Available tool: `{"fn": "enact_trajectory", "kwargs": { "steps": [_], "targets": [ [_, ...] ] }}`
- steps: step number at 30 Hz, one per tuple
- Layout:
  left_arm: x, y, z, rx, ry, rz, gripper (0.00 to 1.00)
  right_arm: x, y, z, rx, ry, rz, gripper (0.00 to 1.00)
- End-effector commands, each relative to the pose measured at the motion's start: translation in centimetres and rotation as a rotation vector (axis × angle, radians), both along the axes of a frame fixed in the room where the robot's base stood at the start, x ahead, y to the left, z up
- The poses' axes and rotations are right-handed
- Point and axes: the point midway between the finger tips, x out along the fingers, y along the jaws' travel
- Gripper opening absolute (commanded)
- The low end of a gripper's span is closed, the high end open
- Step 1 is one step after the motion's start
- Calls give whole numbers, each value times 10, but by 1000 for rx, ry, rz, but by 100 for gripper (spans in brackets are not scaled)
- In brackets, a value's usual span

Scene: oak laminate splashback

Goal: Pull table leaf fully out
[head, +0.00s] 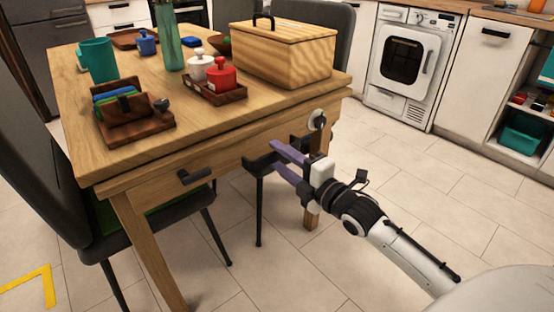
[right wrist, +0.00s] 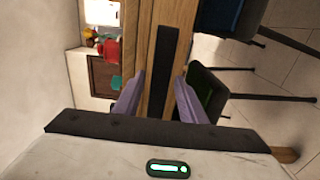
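The wooden table (head: 120,172) has a leaf front (head: 228,160) along its near edge, with a black bar handle (head: 196,176) at its left part. In the right wrist view, the purple fingers of my right gripper (right wrist: 160,90) are apart. A black handle bar (right wrist: 161,65) on a wood face lies between them, with no clear contact. How far the leaf is out is hard to tell. My left gripper is not in view.
On the table top are a wooden box (head: 285,55), a tray with red and white jars (head: 222,92), a teal mug (head: 99,60), a green vase (head: 168,40) and a dark wooden holder (head: 135,125). Dark chairs (head: 150,235) stand close by. The floor at right (head: 430,210) is clear.

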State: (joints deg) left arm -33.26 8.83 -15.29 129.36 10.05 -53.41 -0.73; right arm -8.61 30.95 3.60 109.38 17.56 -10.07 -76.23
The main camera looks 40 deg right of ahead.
Motion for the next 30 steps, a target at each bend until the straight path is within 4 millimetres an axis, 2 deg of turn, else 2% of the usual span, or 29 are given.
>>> {"fn": "enact_trajectory", "kwargs": {
  "steps": [5, 14, 18, 21, 30],
  "targets": [
    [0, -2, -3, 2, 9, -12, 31, 12, 1, -1, 1, 1, 0, 38],
    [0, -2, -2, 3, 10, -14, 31, 14, 1, 0, 1, 1, 0, 38],
    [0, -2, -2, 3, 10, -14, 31, 14, 1, 0, 1, 1, 0, 14],
    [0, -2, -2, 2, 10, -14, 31, 14, 1, 0, 1, 1, 0, 0],
    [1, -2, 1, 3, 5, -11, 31, 12, 5, 0, 1, 2, 8, 0]
  ]
}}
